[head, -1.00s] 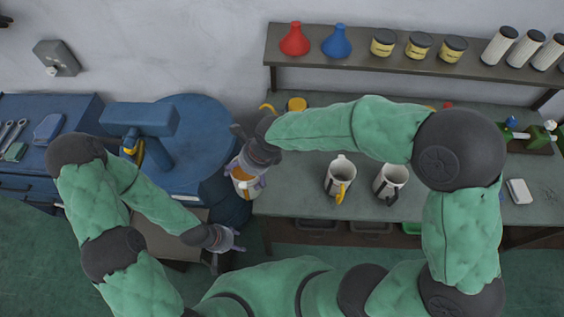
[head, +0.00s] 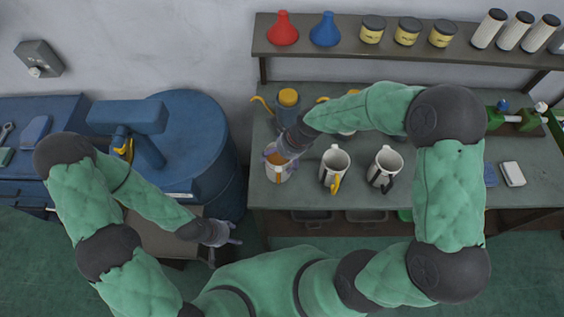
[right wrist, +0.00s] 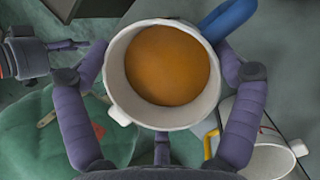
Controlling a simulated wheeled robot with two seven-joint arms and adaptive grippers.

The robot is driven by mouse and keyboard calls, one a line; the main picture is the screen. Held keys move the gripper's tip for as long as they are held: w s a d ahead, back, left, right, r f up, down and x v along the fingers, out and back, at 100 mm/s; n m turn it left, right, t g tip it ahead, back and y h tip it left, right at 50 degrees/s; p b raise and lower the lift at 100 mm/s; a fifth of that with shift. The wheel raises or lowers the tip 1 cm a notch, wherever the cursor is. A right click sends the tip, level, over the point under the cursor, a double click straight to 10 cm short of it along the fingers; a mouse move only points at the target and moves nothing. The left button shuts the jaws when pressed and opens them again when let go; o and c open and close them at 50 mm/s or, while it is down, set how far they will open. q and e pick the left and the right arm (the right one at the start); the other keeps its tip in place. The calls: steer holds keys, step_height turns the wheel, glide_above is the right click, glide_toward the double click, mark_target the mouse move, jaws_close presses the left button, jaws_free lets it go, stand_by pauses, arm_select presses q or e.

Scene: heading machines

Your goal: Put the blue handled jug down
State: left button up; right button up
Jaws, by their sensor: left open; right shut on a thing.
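The blue handled jug (right wrist: 118,88) is white, with a blue handle (right wrist: 228,18) at the upper right and orange-brown liquid inside. My right gripper (right wrist: 165,68) is shut around its body. In the head view the jug (head: 276,174) is upright over the left end of the workbench (head: 225,0) top, held by my right gripper (head: 277,158). I cannot tell whether its base touches the bench. My left gripper (head: 230,236) is open and empty, low in front of the blue drum.
A yellow-handled jug (head: 334,168) and a black-handled jug (head: 384,166) stand right of the held jug. A yellow-lidded oil can (head: 288,100) stands behind. The blue drum (head: 200,140) is left. A raised shelf (head: 300,52) runs along the back. A narrow bench patch beside the jug is clear.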

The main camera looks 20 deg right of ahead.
mark_target(282, 163)
steer(key=f, duration=0.2)
steer(key=d+f, duration=0.1)
steer(key=f, duration=0.1)
steer(key=shift+w+f+b, duration=0.1)
steer(key=shift+w+b, duration=0.05)
steer(key=shift+b, duration=0.2)
steer(key=o, duration=1.3)
steer(key=p+v, duration=0.1)
steer(key=v, duration=1.1)
